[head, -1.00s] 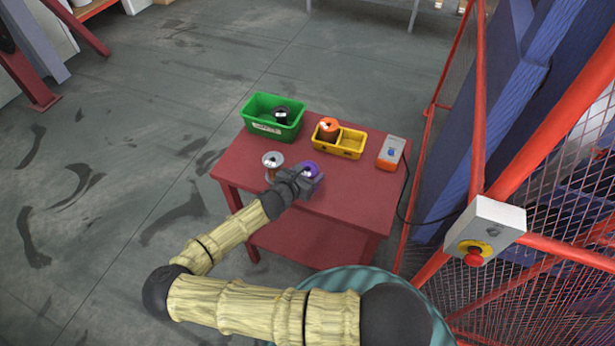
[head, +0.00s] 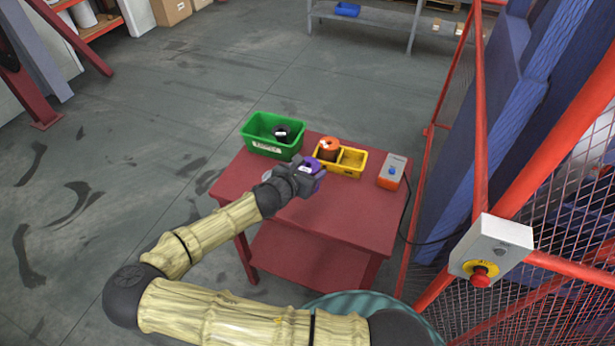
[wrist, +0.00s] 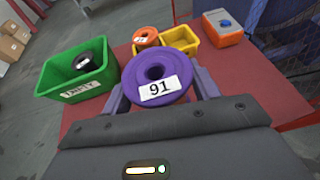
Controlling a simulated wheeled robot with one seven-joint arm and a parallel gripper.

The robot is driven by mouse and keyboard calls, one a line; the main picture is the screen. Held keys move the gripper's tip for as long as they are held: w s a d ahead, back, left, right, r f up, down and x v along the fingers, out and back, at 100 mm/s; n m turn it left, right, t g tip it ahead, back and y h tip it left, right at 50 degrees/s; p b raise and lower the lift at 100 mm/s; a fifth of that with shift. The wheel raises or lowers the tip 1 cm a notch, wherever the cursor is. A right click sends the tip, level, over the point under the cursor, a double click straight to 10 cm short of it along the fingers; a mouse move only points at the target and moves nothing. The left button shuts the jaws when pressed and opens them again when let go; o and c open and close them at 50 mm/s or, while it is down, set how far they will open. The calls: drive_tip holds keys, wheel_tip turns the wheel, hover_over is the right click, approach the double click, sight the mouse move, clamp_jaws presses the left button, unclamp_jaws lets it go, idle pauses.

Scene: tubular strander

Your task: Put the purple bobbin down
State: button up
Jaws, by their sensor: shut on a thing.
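The purple bobbin (wrist: 158,78) carries a white label reading 91 and sits between my gripper's fingers in the wrist view. It also shows in the head view (head: 310,166), partly hidden by the gripper. My gripper (head: 312,178) is shut on it, over the far-left part of the red table (head: 335,218). The yellow tray (head: 363,162) is just beyond it. An orange bobbin (head: 328,148) stands in the tray's left compartment; the right compartment looks empty. I cannot tell whether the purple bobbin touches the table.
A grey and orange box with a blue button (head: 392,172) stands at the right. The table's front right is clear. A red mesh fence (head: 470,130) runs along the right.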

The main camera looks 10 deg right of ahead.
idle(0.6)
drive_tip(key=n+t+y, duration=0.1)
drive_tip(key=n, duration=0.1)
drive_tip(key=n+t+y, duration=0.1)
drive_tip(key=y, duration=0.1)
drive_tip(key=n+t+y, duration=0.1)
drive_tip(key=n+y, duration=0.1)
drive_tip(key=shift+f+n+t, duration=0.3)
